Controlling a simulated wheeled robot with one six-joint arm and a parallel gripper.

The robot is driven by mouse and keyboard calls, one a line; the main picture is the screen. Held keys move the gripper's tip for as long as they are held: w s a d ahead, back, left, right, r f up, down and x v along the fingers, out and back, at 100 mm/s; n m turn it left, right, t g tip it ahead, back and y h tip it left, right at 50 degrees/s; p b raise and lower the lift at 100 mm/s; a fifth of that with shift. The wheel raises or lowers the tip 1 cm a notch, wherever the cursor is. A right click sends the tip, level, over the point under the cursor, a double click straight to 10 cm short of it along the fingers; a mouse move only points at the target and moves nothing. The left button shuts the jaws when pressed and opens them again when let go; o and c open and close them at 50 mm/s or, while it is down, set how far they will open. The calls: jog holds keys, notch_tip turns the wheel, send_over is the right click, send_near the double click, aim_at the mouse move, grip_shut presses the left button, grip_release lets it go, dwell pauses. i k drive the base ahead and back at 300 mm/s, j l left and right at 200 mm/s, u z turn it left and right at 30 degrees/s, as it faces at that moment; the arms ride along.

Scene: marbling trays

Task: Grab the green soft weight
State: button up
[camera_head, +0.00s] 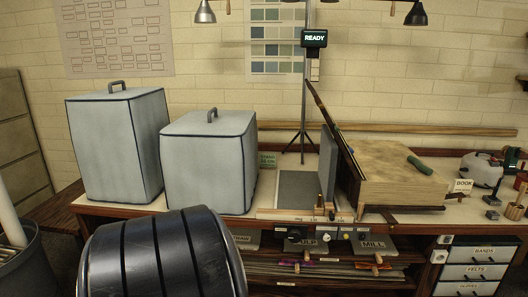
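A dark green, rounded, elongated piece (419,165), which looks like the green soft weight, lies on top of the pale wooden block-like board (385,168) on the right half of the bench. It lies at a slant near the board's right side, and nothing covers it. My gripper does not show in this view. A large dark ribbed rounded part of my own body fills the bottom left and hides some of the bench front.
Two grey covered boxes with handles (115,145) (208,165) stand on the bench's left half. A long dark lever arm (333,117) rises beside the board. Small items and a whitish jug (482,171) crowd the right end.

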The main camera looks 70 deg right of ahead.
aim_at(417, 163)
jog(key=l+z, duration=0.2)
jog(key=z, duration=0.25)
jog(key=k+l+z, duration=0.1)
jog(key=l+z, duration=0.15)
jog(key=z, duration=0.2)
jog(key=l+z, duration=0.2)
jog(key=z, duration=0.25)
jog(key=l+z, duration=0.2)
jog(key=z, duration=0.25)
jog(key=i+l+z, duration=0.15)
jog(key=l, duration=0.4)
jog(key=i+l+z, duration=0.2)
jog(key=i+l, duration=0.2)
jog(key=l, duration=0.15)
jog(key=i+l+z, duration=0.15)
jog(key=i+l, duration=0.15)
jog(key=l, duration=0.15)
jog(key=i+l+z, duration=0.2)
jog(key=i+l, duration=0.15)
jog(key=l, duration=0.1)
